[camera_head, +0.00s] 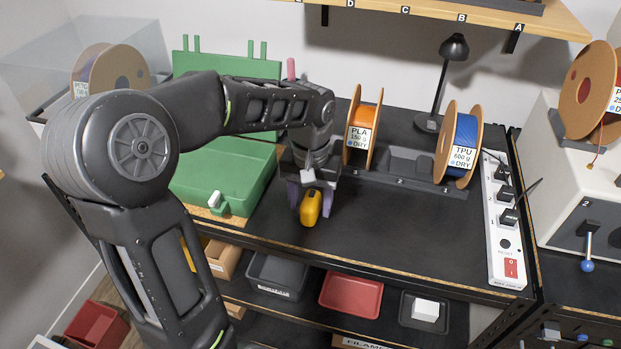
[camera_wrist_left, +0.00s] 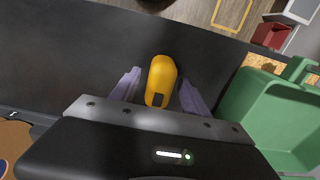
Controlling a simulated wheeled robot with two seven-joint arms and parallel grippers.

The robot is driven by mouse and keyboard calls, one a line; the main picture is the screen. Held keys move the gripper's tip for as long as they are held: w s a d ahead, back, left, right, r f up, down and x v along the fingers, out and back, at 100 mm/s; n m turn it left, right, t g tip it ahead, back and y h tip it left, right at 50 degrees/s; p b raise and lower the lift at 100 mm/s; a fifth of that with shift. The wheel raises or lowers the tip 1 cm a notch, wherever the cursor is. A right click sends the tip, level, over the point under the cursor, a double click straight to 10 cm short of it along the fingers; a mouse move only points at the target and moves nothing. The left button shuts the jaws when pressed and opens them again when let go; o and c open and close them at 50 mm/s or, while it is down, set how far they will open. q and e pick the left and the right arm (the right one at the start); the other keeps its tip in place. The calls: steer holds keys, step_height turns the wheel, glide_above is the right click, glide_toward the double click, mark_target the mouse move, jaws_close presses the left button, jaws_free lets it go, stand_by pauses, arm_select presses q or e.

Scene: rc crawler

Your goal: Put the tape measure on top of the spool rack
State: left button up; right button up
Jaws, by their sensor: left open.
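The yellow tape measure (camera_head: 311,207) is on the black bench top, and it also shows in the left wrist view (camera_wrist_left: 161,80). My left gripper (camera_head: 311,203) is open with its pale purple fingers on either side of the tape measure. In the left wrist view the left gripper (camera_wrist_left: 156,88) shows a gap between each finger and the tape measure. The spool rack (camera_head: 402,178) is a dark rack at the back of the bench. It holds an orange PLA spool (camera_head: 361,136) and a blue TPU spool (camera_head: 459,143), with an empty bay between them. My right gripper is not in view.
A green bin (camera_head: 225,178) stands left of the gripper. A black lamp (camera_head: 453,50) stands behind the rack, and a white power strip (camera_head: 502,235) lies on the right. A wooden shelf (camera_head: 480,15) hangs above. The bench front is clear.

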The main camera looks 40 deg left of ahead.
mark_target(310, 199)
arm_select(q)
step_height(310, 199, up, 11)
steer(key=shift+r, duration=0.1)
stand_by(0.8)
